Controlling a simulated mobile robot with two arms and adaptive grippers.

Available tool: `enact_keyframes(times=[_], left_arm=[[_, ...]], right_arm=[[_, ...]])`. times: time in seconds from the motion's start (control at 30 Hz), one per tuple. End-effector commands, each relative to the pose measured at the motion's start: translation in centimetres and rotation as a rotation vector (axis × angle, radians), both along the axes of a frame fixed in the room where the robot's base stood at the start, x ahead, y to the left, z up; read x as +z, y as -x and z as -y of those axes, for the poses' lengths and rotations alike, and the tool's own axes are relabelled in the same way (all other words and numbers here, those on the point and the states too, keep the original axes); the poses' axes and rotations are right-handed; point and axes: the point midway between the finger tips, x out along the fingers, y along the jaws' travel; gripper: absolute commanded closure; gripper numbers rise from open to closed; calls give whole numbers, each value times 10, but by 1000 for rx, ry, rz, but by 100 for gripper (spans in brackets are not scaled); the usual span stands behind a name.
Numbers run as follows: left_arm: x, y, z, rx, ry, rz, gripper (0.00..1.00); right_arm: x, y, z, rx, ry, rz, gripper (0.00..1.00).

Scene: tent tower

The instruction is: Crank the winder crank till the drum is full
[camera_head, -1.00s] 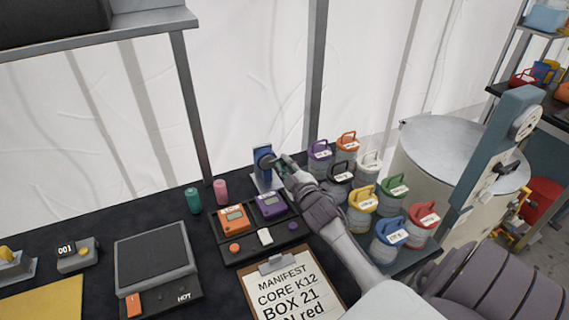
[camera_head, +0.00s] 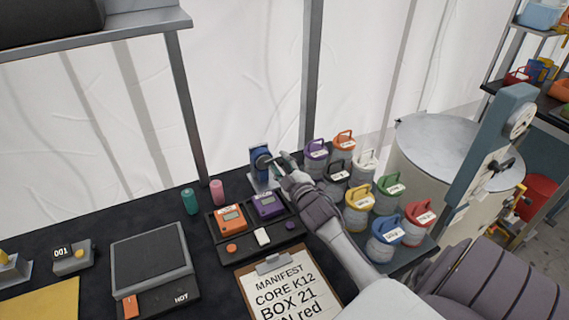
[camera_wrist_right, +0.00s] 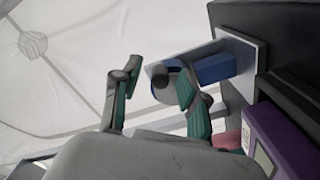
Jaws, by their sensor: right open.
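The winder (camera_head: 260,157) is a small blue unit on a pale upright plate at the back of the dark table. In the right wrist view its blue body (camera_wrist_right: 215,68) shows on the pale plate, with a round grey part and a dark knob (camera_wrist_right: 160,81), seemingly the crank's end. My right gripper (camera_head: 281,162) is at the winder's right side. In the wrist view my right gripper (camera_wrist_right: 158,72) is open, its green-padded fingers on either side of the knob. I cannot tell whether they touch it. How full the drum is cannot be seen. My left gripper is out of view.
An orange box (camera_head: 230,218) and a purple box (camera_head: 267,206) sit in a tray before the winder. Several lidded canisters (camera_head: 358,208) stand close right of my gripper. Teal (camera_head: 190,201) and pink (camera_head: 217,193) cylinders stand left. A clipboard (camera_head: 285,290) lies in front.

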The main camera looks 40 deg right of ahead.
Motion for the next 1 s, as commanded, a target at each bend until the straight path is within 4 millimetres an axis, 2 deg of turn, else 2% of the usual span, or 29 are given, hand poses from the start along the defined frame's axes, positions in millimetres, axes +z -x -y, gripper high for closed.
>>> enact_keyframes(times=[0.17,0.4,0.6,0.77,1.0], left_arm=[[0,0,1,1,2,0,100],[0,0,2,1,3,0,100],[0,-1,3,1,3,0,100],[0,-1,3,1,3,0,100],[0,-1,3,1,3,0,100]], right_arm=[[-2,20,-5,0,-2,-3,56],[-1,71,-16,-1,-2,-4,56],[-1,103,-24,-2,-2,-4,56],[0,115,-27,-1,-1,-2,56],[0,116,-27,-1,0,-1,56]])
